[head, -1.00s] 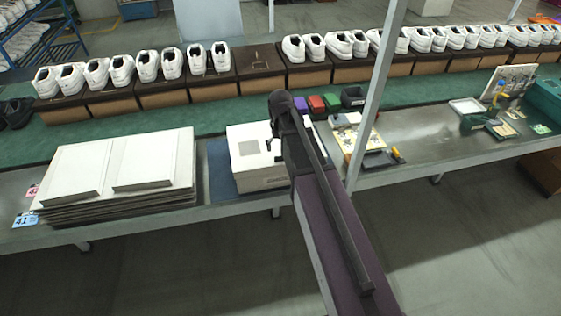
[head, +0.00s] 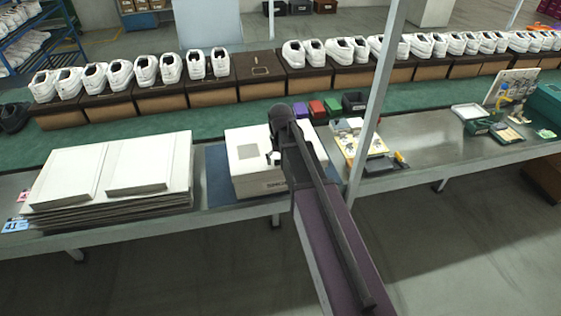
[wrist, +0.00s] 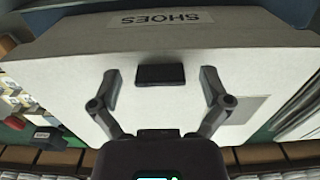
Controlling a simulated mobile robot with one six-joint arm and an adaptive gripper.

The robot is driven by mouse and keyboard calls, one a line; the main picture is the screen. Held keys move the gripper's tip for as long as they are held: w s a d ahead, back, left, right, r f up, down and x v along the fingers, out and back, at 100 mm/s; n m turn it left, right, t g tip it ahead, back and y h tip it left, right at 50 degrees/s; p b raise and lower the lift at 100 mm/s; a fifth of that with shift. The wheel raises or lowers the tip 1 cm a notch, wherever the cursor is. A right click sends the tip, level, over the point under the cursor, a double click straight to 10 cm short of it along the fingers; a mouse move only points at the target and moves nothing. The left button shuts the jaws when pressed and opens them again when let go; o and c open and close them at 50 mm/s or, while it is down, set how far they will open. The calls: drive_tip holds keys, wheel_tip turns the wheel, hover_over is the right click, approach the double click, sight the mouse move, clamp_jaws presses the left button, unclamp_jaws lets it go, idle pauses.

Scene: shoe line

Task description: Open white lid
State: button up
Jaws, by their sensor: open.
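The white shoe box with its white lid (head: 242,142) stands on the table, left of my arm, which hides its right part. The lid lies flat and closed on the box. In the wrist view the white lid (wrist: 60,70) fills most of the picture, with a black tab (wrist: 160,74) on it. A "SHOES" label (wrist: 160,18) shows upside down beyond the tab. My gripper (wrist: 160,76) is open and empty, one finger on each side of the tab and apart from it. In the head view it is mostly hidden by my arm.
A stack of white flat boards (head: 110,170) lies left of the box. Purple, red and green small boxes (head: 317,108) and a yellow-edged board (head: 362,148) are to the right. A grey post (head: 375,100) rises at the table's front edge. White shoes on brown boxes line the back.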

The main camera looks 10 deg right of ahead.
drive_tip(key=c, duration=1.3)
drive_tip(key=shift+c, duration=0.2)
drive_tip(key=shift+r, duration=0.15)
